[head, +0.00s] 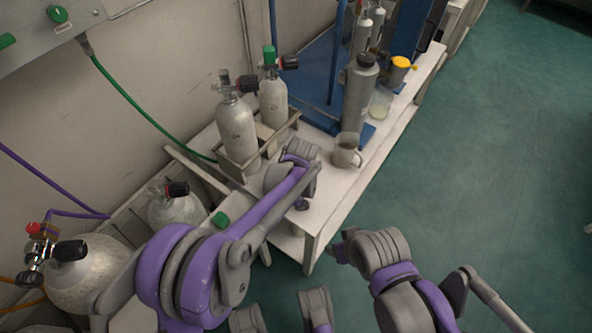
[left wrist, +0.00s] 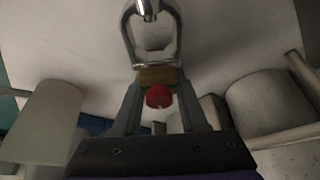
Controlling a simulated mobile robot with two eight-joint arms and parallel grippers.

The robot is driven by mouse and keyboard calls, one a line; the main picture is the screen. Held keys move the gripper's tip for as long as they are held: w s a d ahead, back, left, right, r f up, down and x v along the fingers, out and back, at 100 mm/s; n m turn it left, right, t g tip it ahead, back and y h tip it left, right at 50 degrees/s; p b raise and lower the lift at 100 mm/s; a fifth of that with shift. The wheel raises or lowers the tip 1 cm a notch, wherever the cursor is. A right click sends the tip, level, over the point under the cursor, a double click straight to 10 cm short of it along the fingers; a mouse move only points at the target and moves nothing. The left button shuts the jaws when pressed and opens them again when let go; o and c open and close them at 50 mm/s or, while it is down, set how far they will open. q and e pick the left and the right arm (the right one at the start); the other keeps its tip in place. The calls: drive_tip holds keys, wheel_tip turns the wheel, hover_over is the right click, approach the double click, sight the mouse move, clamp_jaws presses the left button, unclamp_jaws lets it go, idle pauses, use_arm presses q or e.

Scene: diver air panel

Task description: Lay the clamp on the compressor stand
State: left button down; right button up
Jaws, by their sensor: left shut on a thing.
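The clamp (left wrist: 152,42) is a metal yoke with a brass-coloured block and a red knob (left wrist: 158,96). It shows in the left wrist view between the fingers of my left gripper (left wrist: 159,80), which is shut on it. A pale flat surface lies beyond it; I cannot tell whether they touch. In the head view my left wrist is over the near end of a white bench (head: 330,190), and its fingers and the clamp are hidden. I cannot tell for certain which part is the compressor stand. My right arm is low, right of the bench; its fingers cannot be made out.
Two grey cylinders (head: 236,128) stand in a wooden rack on the bench's left. A mug (head: 347,151), a dark grey bottle (head: 358,92) and a yellow-capped container (head: 399,70) stand to the right. A blue frame (head: 312,72) rises behind. The green floor at right is clear.

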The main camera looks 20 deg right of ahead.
use_arm(q)
drive_tip(key=shift+s+a+f, duration=0.1)
drive_tip(key=shift+s+f, duration=0.1)
drive_tip(key=shift+f, duration=0.4)
drive_tip(key=shift+c, duration=1.8)
unclamp_jaws()
drive_tip(key=shift+s+r, duration=0.15)
drive_tip(key=shift+r, duration=0.4)
drive_tip(key=p+v, duration=0.1)
drive_tip(key=v, duration=0.2)
drive_tip(key=p+v, duration=0.1)
drive_tip(key=v, duration=0.3)
drive_tip(key=p+v, duration=0.1)
drive_tip(key=v, duration=0.2)
drive_tip(key=shift+w+r, duration=0.2)
drive_tip(key=shift+r, duration=0.2)
